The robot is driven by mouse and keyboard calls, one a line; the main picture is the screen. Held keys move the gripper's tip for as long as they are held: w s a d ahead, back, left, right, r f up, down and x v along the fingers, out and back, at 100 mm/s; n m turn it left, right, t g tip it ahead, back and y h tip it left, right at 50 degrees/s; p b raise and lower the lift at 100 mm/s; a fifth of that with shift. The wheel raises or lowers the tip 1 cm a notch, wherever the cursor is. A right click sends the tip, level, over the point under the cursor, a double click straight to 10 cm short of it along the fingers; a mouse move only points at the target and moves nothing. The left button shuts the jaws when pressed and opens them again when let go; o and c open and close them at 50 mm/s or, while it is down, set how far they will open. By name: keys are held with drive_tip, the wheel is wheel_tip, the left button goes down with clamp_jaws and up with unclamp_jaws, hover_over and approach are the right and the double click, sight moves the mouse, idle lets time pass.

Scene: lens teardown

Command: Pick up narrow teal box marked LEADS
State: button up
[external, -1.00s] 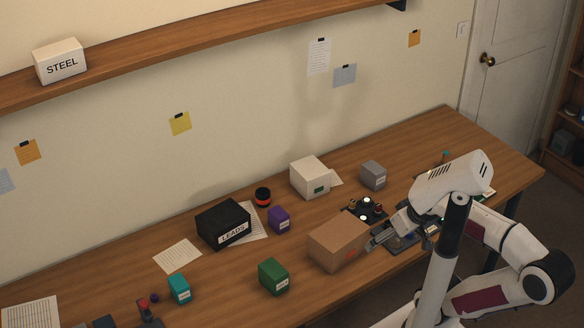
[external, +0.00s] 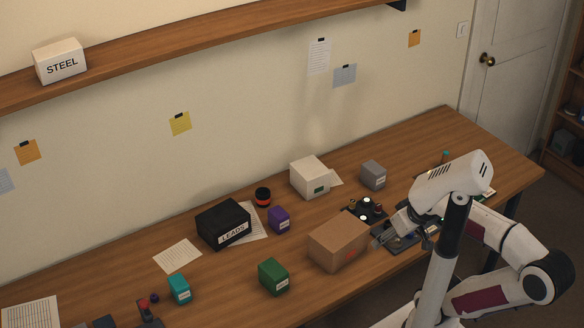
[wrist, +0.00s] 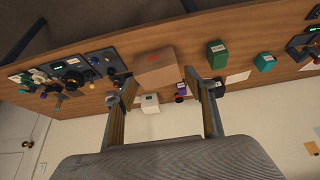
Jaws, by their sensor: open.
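A narrow teal box (external: 179,290) stands upright on the bench at the front left in the external view. Its small white label is too small to read. It also shows in the wrist view (wrist: 265,62), at the upper right. The large readable LEADS label is on a black box (external: 223,222) behind and right of it. My gripper (external: 380,241) is open and empty, beside the brown carton and far to the right of the teal box. In the wrist view my gripper's fingers (wrist: 159,82) are spread apart.
A brown carton (external: 338,243), green box (external: 273,277) and purple box (external: 278,220) stand between my gripper and the teal box. A white box (external: 310,177) and grey box (external: 373,175) are farther back. A red-topped device (external: 147,310) is near the teal box.

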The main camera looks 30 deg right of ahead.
drive_tip(key=w+a+r+n+t+y, duration=0.1)
drive_tip(key=w+a+r+y, duration=0.15)
drive_tip(key=w+a, duration=0.7)
drive_tip(key=w+a+r+n+t+y, duration=0.1)
drive_tip(key=w+a+r+t+y, duration=0.15)
drive_tip(key=w+a, duration=0.7)
drive_tip(key=m+t+h, duration=0.2)
drive_tip(key=t+h, duration=0.1)
drive_tip(key=t, duration=0.1)
hover_over(184, 293)
drive_tip(key=d, duration=0.2)
wheel_tip(184, 293, down, 22)
drive_tip(key=shift+t+h, duration=0.25)
drive_tip(key=shift+h, duration=0.65)
drive_tip(key=s+f, duration=0.1)
drive_tip(key=f, duration=0.1)
drive_tip(key=s+a+f, duration=0.1)
drive_tip(key=f, duration=0.2)
drive_tip(key=s+a+f, duration=0.1)
drive_tip(key=s+f, duration=0.1)
drive_tip(key=shift+f, duration=0.2)
